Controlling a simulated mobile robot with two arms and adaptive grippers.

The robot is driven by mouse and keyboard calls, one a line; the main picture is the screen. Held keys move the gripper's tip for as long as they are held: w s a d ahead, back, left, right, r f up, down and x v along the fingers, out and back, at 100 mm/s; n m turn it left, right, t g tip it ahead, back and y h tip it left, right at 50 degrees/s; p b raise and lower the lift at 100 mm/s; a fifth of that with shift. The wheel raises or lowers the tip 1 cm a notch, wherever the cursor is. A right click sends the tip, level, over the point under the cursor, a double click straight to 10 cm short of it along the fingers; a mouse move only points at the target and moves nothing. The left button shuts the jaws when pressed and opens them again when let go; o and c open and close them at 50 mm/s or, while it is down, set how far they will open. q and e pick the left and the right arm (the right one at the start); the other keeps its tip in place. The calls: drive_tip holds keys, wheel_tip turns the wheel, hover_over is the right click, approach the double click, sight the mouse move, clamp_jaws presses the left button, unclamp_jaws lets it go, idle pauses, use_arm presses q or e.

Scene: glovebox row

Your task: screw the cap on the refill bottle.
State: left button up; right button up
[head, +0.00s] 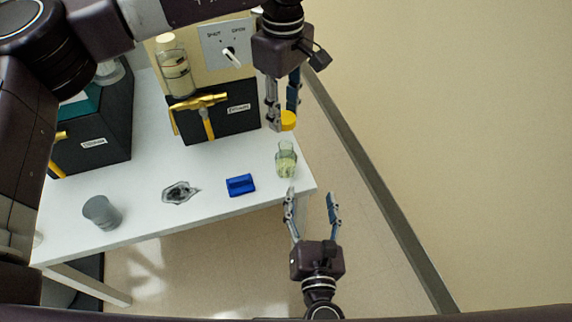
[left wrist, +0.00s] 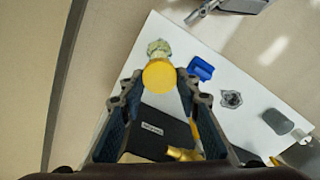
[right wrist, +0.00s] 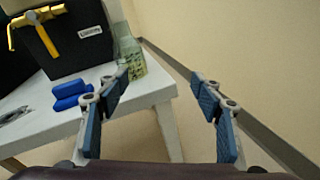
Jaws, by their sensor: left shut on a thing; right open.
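The refill bottle (head: 286,160) is a small clear greenish bottle with an open top, standing near the table's right edge. It also shows in the left wrist view (left wrist: 159,46) and, partly behind a finger, in the right wrist view (right wrist: 134,60). A round yellow cap (head: 288,121) is held at the fingertips of my left gripper (head: 282,118). The cap also shows in the left wrist view (left wrist: 159,75). In the head view the cap appears above the bottle and apart from it. My right gripper (head: 311,194) is open and empty, off the table's front edge close to the bottle.
A blue block (head: 240,185), a crumpled grey piece (head: 180,192) and a grey cup (head: 101,212) lie along the white table (head: 140,205). A dark box (head: 220,118) with a yellow valve (head: 198,102) and a switch panel (head: 228,50) stands behind. Open floor lies right.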

sight(287, 169)
drive_tip(key=a+n, duration=0.1)
drive_tip(key=s+a+r+n+y, duration=0.1)
drive_tip(key=n, duration=0.1)
drive_tip(key=a+n+t+y, duration=0.1)
drive_tip(key=a, duration=0.1)
drive_tip(key=shift+s+r+n, duration=0.15)
drive_tip(key=shift+s+n, duration=0.05)
drive_tip(key=shift+n, duration=0.1)
drive_tip(key=w, duration=0.4)
drive_tip(key=w+a, duration=0.1)
drive_tip(key=w, duration=0.7)
drive_tip(key=shift+a, duration=0.3)
drive_tip(key=shift+c, duration=0.4)
clamp_jaws()
